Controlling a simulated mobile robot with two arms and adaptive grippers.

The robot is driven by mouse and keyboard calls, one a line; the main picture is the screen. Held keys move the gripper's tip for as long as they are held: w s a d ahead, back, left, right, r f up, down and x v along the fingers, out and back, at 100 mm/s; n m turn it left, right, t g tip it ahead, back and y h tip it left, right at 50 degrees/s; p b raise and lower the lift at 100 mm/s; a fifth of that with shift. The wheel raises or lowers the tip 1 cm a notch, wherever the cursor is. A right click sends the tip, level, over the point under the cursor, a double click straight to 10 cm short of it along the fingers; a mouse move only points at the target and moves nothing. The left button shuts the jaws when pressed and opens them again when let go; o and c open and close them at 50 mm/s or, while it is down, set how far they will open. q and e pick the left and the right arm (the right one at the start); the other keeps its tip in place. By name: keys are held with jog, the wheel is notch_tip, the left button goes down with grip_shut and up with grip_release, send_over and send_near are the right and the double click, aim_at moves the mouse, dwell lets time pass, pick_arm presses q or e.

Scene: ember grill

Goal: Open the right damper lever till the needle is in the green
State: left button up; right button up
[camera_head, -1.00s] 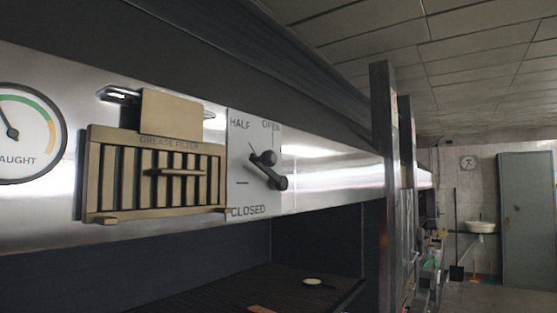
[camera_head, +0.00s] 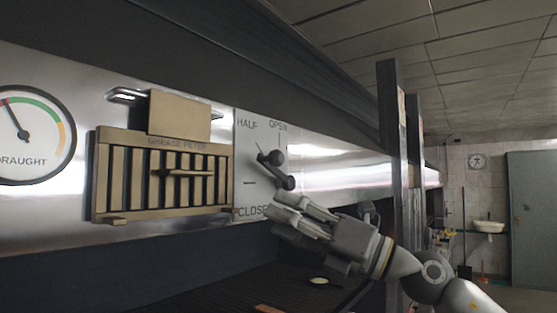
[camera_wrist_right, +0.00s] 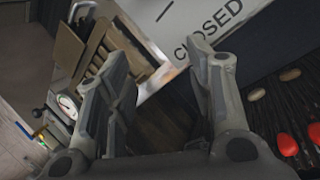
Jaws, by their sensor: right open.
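The damper lever (camera_head: 288,183) is a dark bar with a round knob on a white plate (camera_head: 246,160) marked HALF, OPEN and CLOSED. In the right wrist view the open fingers (camera_wrist_right: 155,55) face the plate's CLOSED lettering (camera_wrist_right: 207,28); I cannot make out the lever there. The draught gauge (camera_head: 40,145) is at far left; its needle points up-left, near the left end of the green arc. My left gripper is not seen.
A tan grease filter (camera_head: 160,185) with a handle sits left of the plate. A dark post (camera_head: 390,150) stands to the right. Below is a dark grill, with several red and tan pieces, one red (camera_wrist_right: 287,145), in the right wrist view.

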aim_at(282, 158)
jog(key=s+d+r+n+t+h, duration=0.2)
jog(key=s+d+r+n+h, duration=0.2)
jog(key=d+r+h, duration=0.45)
jog(key=w+a+y+p, duration=0.1)
jog(key=w+a, duration=0.1)
jog(key=a, duration=0.1)
jog(key=w+a+r+p, duration=0.1)
jog(key=w+a+p, duration=0.1)
jog(key=a, duration=0.1)
jog(key=w+a+y+p, duration=0.1)
jog(key=w+a+p, duration=0.1)
jog(key=a, duration=0.2)
jog(key=shift+w+r+y, duration=0.25)
jog(key=shift+y, duration=0.1)
jog(key=shift+w+a+f+p, duration=0.15)
jog(key=shift+w+a+p, duration=0.05)
jog(key=shift+a+p, duration=0.1)
jog(key=shift+d, duration=0.1)
jog(key=shift+c, duration=0.3)
grip_shut()
